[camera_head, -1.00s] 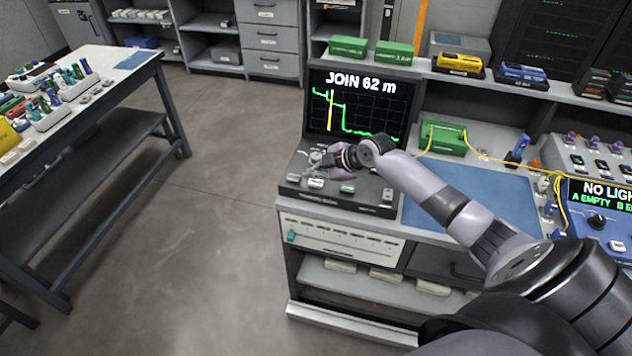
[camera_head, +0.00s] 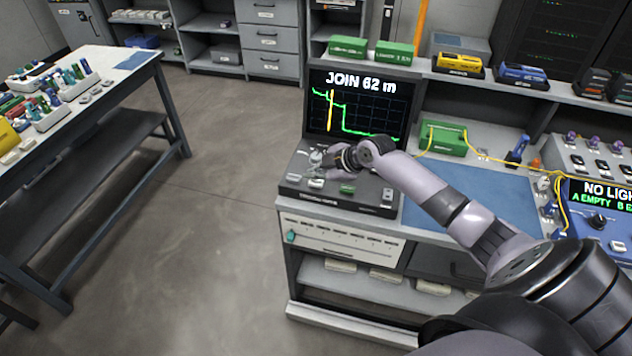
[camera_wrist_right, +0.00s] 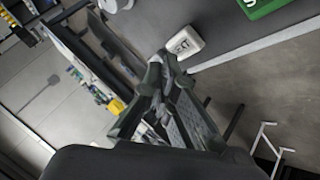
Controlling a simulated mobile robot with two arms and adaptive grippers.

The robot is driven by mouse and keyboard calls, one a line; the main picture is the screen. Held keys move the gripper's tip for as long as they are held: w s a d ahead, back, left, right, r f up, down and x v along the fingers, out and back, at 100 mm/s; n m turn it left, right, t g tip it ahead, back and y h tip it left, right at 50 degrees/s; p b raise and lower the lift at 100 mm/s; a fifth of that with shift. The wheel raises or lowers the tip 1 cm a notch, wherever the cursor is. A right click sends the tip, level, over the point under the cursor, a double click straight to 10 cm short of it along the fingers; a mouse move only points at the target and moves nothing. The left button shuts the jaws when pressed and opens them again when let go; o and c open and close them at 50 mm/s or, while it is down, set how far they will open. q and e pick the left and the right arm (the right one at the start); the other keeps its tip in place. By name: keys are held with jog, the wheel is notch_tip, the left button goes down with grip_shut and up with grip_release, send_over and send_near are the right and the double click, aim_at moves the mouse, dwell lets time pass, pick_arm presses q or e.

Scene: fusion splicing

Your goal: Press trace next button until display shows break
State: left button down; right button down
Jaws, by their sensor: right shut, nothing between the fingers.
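The trace instrument's display (camera_head: 358,105) reads "JOIN 62 m" above a green trace with a yellow vertical marker. Its sloped front panel (camera_head: 362,205) carries a knob (camera_head: 316,157), white buttons (camera_head: 316,183) and a green button (camera_head: 347,189). My right gripper (camera_head: 326,161) is shut and empty over the panel's left part, by the knob. In the right wrist view, its closed fingertips (camera_wrist_right: 158,62) are beside a white labelled button (camera_wrist_right: 183,42), with the label partly unreadable. I cannot tell whether they touch it. My left gripper is out of view.
A blue mat (camera_head: 480,200) lies on the bench right of the instrument. A green box (camera_head: 442,138) with yellow fibre sits behind it. A splicer display (camera_head: 605,195) stands at far right. Open floor (camera_head: 200,220) separates the bench from the left table (camera_head: 120,72).

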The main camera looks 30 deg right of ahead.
aim_at(315, 184)
jog(key=shift+f, duration=0.35)
jog(key=shift+f+b, duration=0.5)
jog(key=shift+b, duration=0.05)
dwell(0.4)
dwell(0.4)
jog(key=shift+r+p, duration=0.7)
jog(key=shift+r, duration=0.2)
jog(key=shift+r, duration=0.1)
notch_tip(315, 184, up, 5)
jog(key=p, duration=0.4)
dwell(0.5)
